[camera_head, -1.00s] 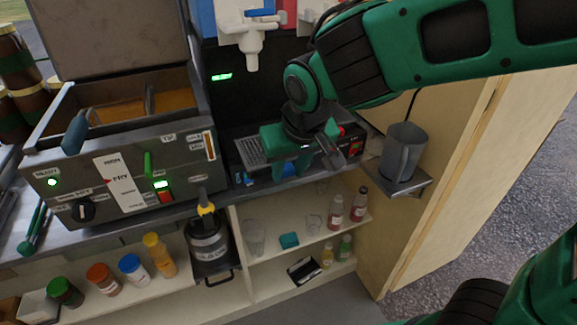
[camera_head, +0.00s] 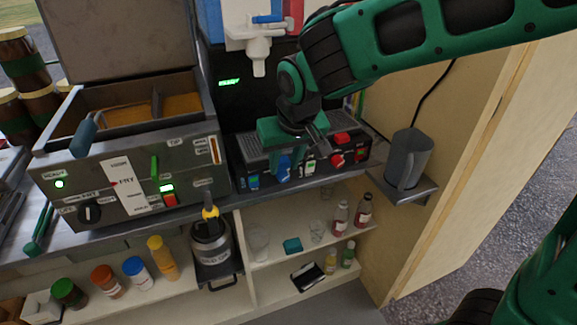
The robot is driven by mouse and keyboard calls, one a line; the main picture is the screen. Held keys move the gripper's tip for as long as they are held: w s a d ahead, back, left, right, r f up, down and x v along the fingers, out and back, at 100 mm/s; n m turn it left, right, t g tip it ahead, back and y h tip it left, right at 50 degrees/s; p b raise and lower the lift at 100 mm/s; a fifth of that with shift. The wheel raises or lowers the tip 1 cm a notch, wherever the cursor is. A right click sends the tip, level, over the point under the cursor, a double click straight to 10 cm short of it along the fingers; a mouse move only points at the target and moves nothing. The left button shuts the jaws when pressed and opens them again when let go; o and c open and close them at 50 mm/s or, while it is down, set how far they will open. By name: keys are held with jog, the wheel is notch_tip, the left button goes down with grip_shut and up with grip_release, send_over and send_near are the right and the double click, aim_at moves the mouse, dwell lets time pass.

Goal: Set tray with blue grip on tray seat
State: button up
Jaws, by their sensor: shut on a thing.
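My gripper (camera_head: 288,152) is low over the front of the drinks machine's base, its fingers pointing down. It is shut on the blue grip (camera_head: 284,167) of a dark tray, though the fingers partly hide the grip. The dark slatted tray surface (camera_head: 253,150) lies at the machine's base, left of and behind my gripper. The tray seat is hidden under the tray and gripper, so I cannot tell whether the tray rests fully on it.
A white tap (camera_head: 258,52) hangs above and behind. Red knobs (camera_head: 338,160) sit right of my gripper. The fryer (camera_head: 130,180) stands close on the left. A grey jug (camera_head: 407,160) stands on a side shelf at right. Bottles and glasses fill the shelf below.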

jog(key=shift+w+a+f, duration=0.1)
jog(key=shift+w+a, duration=0.1)
jog(key=shift+w, duration=0.55)
jog(key=shift+w+a+f, duration=0.1)
jog(key=shift+w+a, duration=0.1)
jog(key=shift+w, duration=0.5)
jog(key=shift+w+a+f, duration=0.1)
jog(key=shift+w+a, duration=0.1)
jog(key=shift+w, duration=0.55)
jog(key=shift+w+a+f, duration=0.2)
jog(key=shift+w+f, duration=0.15)
jog(key=shift+w, duration=0.35)
jog(key=shift+w+a+f, duration=0.2)
jog(key=shift+w+f, duration=0.15)
jog(key=shift+w, duration=0.35)
jog(key=shift+s+f, duration=0.1)
jog(key=shift+s, duration=0.05)
jog(key=o, duration=1.2)
jog(key=shift+o, duration=0.2)
